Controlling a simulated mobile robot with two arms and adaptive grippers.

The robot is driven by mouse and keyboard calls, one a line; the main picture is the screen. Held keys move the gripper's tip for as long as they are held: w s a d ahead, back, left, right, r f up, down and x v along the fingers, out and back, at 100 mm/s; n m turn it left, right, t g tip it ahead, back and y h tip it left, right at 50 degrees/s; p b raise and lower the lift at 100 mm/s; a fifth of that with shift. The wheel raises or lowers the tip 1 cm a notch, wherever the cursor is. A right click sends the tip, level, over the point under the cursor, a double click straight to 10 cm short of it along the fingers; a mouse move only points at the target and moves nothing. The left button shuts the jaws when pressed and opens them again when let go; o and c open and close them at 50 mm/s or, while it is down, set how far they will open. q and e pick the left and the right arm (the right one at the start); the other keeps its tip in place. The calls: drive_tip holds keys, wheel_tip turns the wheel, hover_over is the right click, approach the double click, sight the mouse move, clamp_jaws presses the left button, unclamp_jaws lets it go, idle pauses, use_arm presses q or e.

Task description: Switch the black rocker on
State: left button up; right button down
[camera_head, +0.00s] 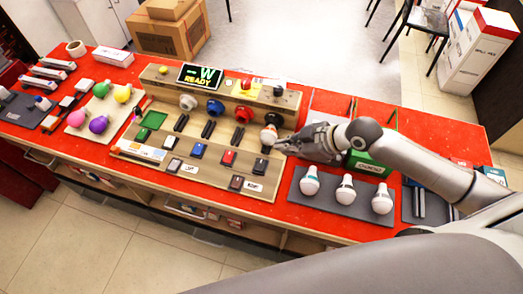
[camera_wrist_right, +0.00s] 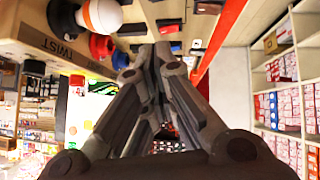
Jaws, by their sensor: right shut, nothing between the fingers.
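The black rocker (camera_head: 260,166) is on the wooden switch board (camera_head: 215,180), at the right end of a row with white, blue and red rockers. My right gripper (camera_head: 279,147) is shut and empty, just right of and above the black rocker. Whether the fingertips touch the board cannot be told. In the right wrist view my gripper's closed fingers (camera_wrist_right: 152,62) point toward the board's switches. I cannot tell the rocker's on or off position. My left gripper is not in view.
Several coloured knobs and a display (camera_head: 200,76) reading "READY" are behind. A grey mat (camera_head: 326,204) with white bulbs lies to the right. The red table (camera_head: 150,85) has free strips around the board.

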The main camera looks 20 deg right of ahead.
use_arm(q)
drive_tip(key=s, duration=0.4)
use_arm(e)
drive_tip(key=p, duration=0.3)
hover_over(263, 162)
drive_tip(key=s, duration=0.1)
wheel_tip(263, 162, down, 6)
drive_tip(key=shift+f, duration=0.15)
drive_tip(key=f, duration=0.3)
drive_tip(key=shift+w+a, duration=0.15)
drive_tip(key=shift+w, duration=0.1)
drive_tip(key=shift+w+f+p, duration=0.1)
drive_tip(key=shift+f+p, duration=0.2)
drive_tip(key=shift+f, duration=0.25)
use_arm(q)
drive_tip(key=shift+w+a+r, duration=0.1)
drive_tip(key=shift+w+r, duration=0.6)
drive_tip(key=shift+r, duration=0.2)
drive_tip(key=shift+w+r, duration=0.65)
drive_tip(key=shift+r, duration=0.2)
use_arm(e)
drive_tip(key=shift+f, duration=0.3)
